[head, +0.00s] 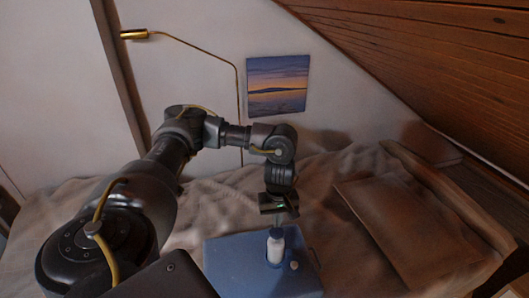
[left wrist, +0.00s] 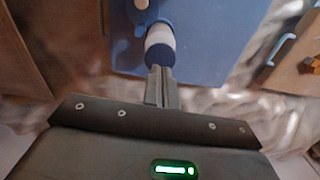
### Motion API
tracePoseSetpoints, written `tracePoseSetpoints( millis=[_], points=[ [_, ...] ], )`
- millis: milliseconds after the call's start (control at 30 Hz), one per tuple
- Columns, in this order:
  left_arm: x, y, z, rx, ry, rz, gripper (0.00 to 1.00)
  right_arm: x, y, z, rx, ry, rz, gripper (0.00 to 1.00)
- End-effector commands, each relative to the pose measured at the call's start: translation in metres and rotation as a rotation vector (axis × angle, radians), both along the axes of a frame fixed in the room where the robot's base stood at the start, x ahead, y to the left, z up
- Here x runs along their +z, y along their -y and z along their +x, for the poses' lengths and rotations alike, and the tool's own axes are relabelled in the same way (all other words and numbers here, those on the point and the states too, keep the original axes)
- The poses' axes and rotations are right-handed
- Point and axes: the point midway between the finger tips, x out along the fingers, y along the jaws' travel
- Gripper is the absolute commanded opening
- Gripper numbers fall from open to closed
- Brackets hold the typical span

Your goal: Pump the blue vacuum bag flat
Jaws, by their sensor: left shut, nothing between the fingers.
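The blue vacuum bag (head: 225,262) lies on the bed in the head view; it also fills the top of the left wrist view (left wrist: 215,35). It looks like a thick, flat-topped block. A small pump with a white barrel (head: 275,249) and blue ends stands upright on it. The pump also shows in the left wrist view (left wrist: 160,38). My left gripper (head: 281,212) is above the pump, with its fingers shut and empty. In the left wrist view its fingertips (left wrist: 161,72) overlap the pump's near blue end; I cannot tell whether they touch. My right gripper is not in view.
A small pale knob (head: 294,265) sits on the bag right of the pump. A brown pillow or folded cloth (head: 395,225) lies to the right on the rumpled bed cover (head: 210,205). A sloped wooden ceiling (head: 440,60) comes down at the right. A brass lamp (head: 135,34) hangs at the wall.

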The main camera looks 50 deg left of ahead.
Motion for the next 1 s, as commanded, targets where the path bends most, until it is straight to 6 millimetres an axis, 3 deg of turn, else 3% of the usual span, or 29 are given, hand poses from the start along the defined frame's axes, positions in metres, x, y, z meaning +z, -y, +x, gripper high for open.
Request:
tracePoseSetpoints(
  millis=[500,667,1000],
  points=[
    [-0.029,0.000,0.000,0.000,0.000,0.000,0.00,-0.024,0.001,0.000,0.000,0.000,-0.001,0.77],
    [-0.027,0.000,0.000,0.000,0.000,0.000,0.00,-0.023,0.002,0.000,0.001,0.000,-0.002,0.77],
    [-0.043,0.000,0.000,0.000,-0.001,0.001,0.00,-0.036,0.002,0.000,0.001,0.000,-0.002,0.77]
  ],
)
